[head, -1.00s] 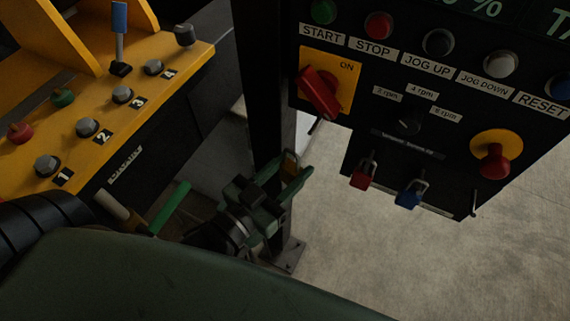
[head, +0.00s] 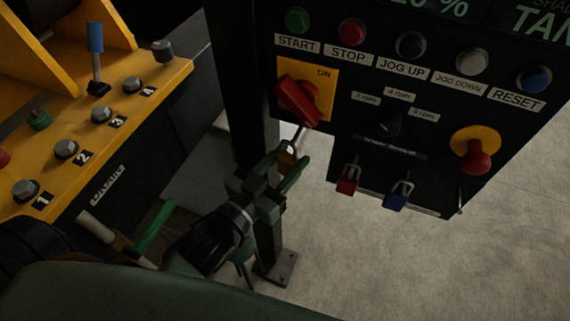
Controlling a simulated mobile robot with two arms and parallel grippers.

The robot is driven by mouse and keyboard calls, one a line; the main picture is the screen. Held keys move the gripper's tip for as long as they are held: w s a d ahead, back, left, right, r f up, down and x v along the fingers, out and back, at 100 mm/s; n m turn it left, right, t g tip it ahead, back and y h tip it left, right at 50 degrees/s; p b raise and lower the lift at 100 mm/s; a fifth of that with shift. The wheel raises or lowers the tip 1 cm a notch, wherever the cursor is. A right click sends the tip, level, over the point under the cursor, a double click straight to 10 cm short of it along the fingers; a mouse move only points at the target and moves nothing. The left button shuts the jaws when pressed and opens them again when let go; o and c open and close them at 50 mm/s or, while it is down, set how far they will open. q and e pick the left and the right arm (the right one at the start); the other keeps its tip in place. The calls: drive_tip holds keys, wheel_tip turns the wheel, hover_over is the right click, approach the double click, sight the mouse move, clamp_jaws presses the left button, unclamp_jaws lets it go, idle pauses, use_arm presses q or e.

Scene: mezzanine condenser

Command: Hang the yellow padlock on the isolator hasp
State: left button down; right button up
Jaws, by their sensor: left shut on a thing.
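The isolator is a red rotary handle (head: 299,101) on a yellow plate (head: 323,88) marked ON, at the left of the black control panel. A small thin metal piece, apparently the hasp (head: 300,134), sticks out below the handle. My left gripper (head: 289,161) is shut on the yellow padlock (head: 287,162), which looks dark amber in this light. Its pale shackle points up, close below the hasp. I cannot tell whether shackle and hasp touch. The fingers hide part of the padlock body. My right gripper is not in view.
A red padlock (head: 347,185) and a blue padlock (head: 398,197) hang at the panel's lower edge. A red knob (head: 477,157) on a yellow disc sits to their right. A dark post (head: 240,100) stands behind my gripper. A yellow console (head: 120,95) with knobs is at left.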

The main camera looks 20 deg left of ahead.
use_arm(q)
drive_tip(key=shift+w, duration=1.6)
drive_tip(key=shift+w+d+f, duration=0.1)
drive_tip(key=shift+w+f, duration=0.5)
drive_tip(key=shift+w, duration=0.15)
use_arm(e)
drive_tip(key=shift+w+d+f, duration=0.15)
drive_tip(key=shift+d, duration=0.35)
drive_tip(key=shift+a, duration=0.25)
use_arm(q)
drive_tip(key=c, duration=0.8)
unclamp_jaws()
drive_tip(key=shift+o, duration=0.2)
drive_tip(key=shift+f, duration=0.1)
